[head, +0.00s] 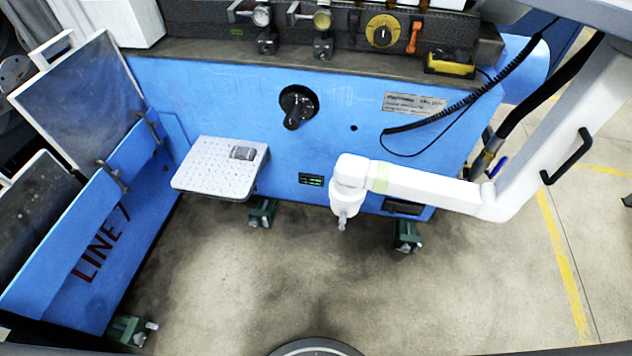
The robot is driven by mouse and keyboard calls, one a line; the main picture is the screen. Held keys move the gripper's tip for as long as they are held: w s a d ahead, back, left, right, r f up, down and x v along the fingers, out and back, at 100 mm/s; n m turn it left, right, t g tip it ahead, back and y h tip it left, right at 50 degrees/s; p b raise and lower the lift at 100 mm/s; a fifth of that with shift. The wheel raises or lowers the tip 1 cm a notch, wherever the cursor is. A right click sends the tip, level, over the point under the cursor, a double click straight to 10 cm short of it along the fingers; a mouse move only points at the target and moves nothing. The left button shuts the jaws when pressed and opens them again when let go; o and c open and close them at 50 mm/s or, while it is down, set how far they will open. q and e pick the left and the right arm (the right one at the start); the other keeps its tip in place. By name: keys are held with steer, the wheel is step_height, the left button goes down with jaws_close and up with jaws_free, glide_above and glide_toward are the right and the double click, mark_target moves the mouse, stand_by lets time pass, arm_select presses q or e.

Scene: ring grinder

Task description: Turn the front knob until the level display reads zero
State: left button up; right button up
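The front knob (291,122) is black and sits on a round black base on the blue front panel, in the upper middle of the head view. Its handle points down and slightly left. A small dark display with green characters (311,180) is lower on the same panel, below the knob; its reading is too small to make out. Neither of my grippers can be made out in the head view. Nothing is touching the knob.
A perforated light tray (218,192) juts out left of the display. A jointed white arm with a black handle (568,158) reaches across from the right, right of the display. A blue panel marked LINE 7 (65,285) stands at left. The floor (260,285) in front is clear.

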arm_select(q)
steer(key=shift+w+a, duration=0.1)
steer(key=shift+w, duration=0.1)
steer(key=o, duration=0.5)
